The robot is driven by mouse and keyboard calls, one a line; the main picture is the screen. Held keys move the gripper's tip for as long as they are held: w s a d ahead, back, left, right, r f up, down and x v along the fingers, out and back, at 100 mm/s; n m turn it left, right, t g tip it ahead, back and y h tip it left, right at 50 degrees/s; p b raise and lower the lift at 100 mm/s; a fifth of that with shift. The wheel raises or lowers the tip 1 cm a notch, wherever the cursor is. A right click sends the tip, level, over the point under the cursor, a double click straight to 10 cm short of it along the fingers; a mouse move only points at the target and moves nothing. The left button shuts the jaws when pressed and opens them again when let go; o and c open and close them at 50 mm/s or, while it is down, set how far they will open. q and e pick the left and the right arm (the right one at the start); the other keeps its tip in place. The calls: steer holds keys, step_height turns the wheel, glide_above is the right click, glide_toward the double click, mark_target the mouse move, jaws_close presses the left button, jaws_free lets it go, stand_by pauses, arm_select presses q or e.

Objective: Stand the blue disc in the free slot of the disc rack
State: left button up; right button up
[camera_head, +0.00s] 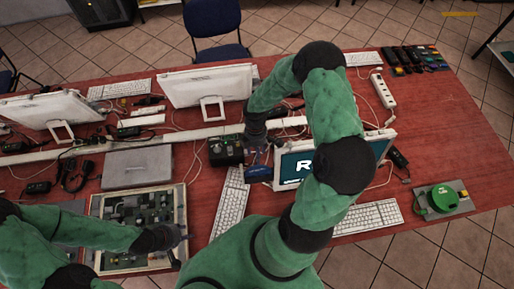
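A small dark-blue object (259,174), possibly the blue disc, is on the red table left of the white-framed screen; its exact shape is too small to tell. I cannot clearly make out a disc rack or its slots. My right gripper (262,143) points down just above the blue object, beside a black box (226,151); whether it touches anything or is open is unclear. My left gripper (181,235) is over the right edge of the open case with a green circuit board (137,212), well away from the blue object; its fingers are too small to read.
Keyboards (231,203), monitors (208,86), a grey closed laptop-like case (138,168) and loose cables crowd the table (440,120). A green round item (443,197) sits on a grey plate at right. A white power strip (383,91) lies behind. The table's right part is fairly clear.

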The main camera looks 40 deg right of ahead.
mark_target(258, 166)
steer(key=b+x, duration=0.6)
steer(key=x, duration=0.3)
steer(key=shift+f+b, duration=0.15)
steer(key=shift+b, duration=0.2)
jaws_close()
steer(key=p+v, duration=0.9)
steer(key=v, duration=0.4)
stand_by(1.1)
steer(key=shift+w+d, duration=0.1)
